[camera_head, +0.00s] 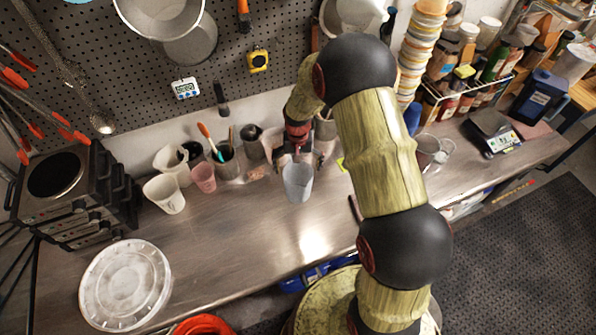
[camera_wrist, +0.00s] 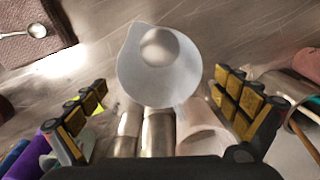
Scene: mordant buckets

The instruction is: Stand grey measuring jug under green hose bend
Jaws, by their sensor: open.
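A grey measuring jug (camera_head: 298,183) stands on the metal bench near the middle of the head view. In the wrist view the jug (camera_wrist: 133,68) shows from above, its mouth open and its pouring lip toward the upper left. My gripper (camera_head: 297,150) is just behind the jug in the head view. In the wrist view my gripper (camera_wrist: 160,82) is open, its two padded fingers apart on either side, with gaps between them and the jug. I cannot make out a green hose bend with certainty in either view.
White cups (camera_head: 164,194), a pink cup (camera_head: 204,178) and a pot with tools (camera_head: 226,162) stand left of the jug. Stacked hotplates (camera_head: 72,187) and a white lidded bucket (camera_head: 124,284) are farther left. The bench (camera_head: 250,240) is clear in front of the jug.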

